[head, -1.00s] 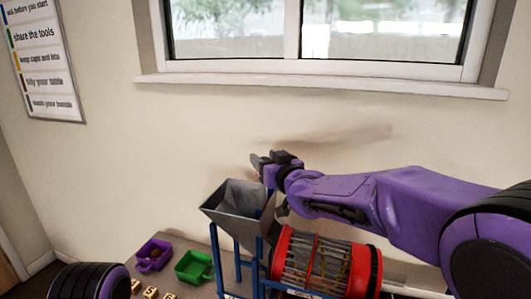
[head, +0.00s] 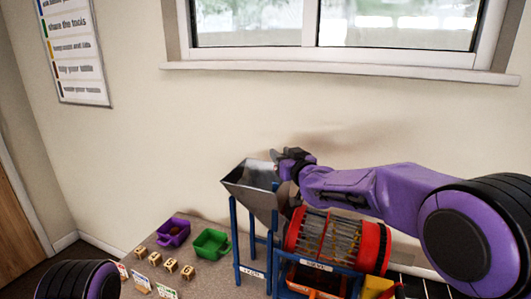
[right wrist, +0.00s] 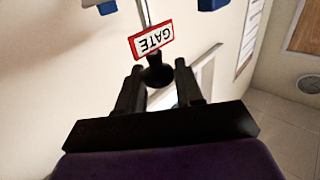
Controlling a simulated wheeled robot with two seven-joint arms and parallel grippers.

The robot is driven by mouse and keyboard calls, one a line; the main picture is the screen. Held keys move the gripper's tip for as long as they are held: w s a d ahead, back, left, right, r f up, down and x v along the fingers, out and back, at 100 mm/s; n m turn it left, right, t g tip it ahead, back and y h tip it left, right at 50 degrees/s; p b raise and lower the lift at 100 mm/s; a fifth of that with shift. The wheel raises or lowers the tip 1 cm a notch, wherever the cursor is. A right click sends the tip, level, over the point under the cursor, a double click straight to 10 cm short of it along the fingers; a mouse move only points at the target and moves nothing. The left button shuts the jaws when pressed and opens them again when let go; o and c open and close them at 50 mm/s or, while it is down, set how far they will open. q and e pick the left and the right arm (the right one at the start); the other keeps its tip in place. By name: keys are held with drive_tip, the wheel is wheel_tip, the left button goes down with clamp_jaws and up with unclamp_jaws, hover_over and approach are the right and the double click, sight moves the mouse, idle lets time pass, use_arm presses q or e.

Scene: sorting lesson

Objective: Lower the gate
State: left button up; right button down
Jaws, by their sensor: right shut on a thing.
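The grey metal hopper (head: 247,182) stands on blue legs left of a red-ended drum in the head view. My right gripper (head: 282,158) is at the hopper's upper right back edge. In the right wrist view a red-framed label reading GATE (right wrist: 151,40) sits on a thin metal rod, with a black knob (right wrist: 156,73) beside it. My right gripper's fingers are shut on that knob. The gate plate itself is hidden in the head view. My left gripper is out of view; only part of my left arm shows at bottom left.
The drum (head: 322,237) with red ends lies right of the hopper, below my right arm. A purple bin (head: 173,232) and a green bin (head: 211,243) stand left of the hopper, near several small wooden blocks. A yellow thing (head: 377,287) is at lower right. The wall is behind.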

wheel_tip(320, 180, down, 2)
drive_tip(key=shift+f, duration=0.15)
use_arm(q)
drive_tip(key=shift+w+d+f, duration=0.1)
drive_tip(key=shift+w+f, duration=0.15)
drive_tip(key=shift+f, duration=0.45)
use_arm(e)
drive_tip(key=shift+f, duration=0.1)
drive_tip(key=c, duration=0.9)
unclamp_jaws()
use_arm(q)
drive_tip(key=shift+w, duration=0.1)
use_arm(e)
drive_tip(key=shift+w+f, duration=0.1)
drive_tip(key=shift+w, duration=0.05)
use_arm(q)
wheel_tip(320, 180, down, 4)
drive_tip(key=b, duration=0.4)
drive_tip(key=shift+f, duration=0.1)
use_arm(e)
drive_tip(key=v, duration=1)
drive_tip(key=shift+s, duration=0.25)
